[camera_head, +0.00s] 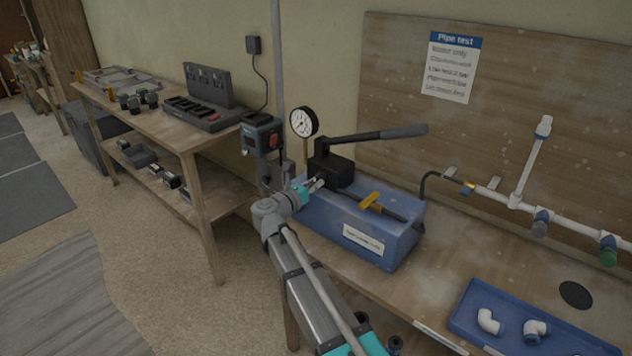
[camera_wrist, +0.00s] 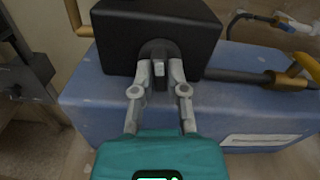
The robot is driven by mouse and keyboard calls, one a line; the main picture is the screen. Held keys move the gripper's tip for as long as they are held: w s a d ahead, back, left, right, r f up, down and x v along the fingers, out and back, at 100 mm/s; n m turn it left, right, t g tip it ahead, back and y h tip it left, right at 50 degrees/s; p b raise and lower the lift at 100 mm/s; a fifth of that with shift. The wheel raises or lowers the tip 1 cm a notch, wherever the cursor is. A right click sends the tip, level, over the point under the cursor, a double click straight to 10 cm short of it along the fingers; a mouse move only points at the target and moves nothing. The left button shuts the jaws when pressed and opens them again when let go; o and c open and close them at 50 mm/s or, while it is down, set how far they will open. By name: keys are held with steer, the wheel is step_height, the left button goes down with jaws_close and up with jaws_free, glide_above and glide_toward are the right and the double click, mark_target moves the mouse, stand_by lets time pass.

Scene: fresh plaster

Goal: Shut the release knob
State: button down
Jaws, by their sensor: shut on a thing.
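The release knob (camera_wrist: 159,76) is a small dark grey knob on the near face of the black pump block (camera_wrist: 190,28). In the wrist view my gripper (camera_wrist: 160,72) has its two fingers closed on the knob from both sides. In the head view my gripper (camera_head: 314,184) reaches the left face of the black block (camera_head: 331,168) on the blue pump box (camera_head: 388,246); the knob itself is hard to make out there. The pump's long grey handle (camera_head: 390,133) points right above the box. A round pressure gauge (camera_head: 303,122) stands behind the block.
A yellow lever (camera_head: 370,199) sits on the pipe along the box top. White pipework (camera_head: 540,214) with valves is at the right. A blue tray (camera_head: 505,342) holds white elbow fittings at the front right. A workbench with chargers (camera_head: 205,111) stands at the left.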

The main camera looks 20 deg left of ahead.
stand_by(0.3)
steer(key=shift+m, duration=1.1)
steer(key=c, duration=0.6)
jaws_free()
steer(key=v, duration=1.2)
steer(key=shift+s+f, duration=0.1)
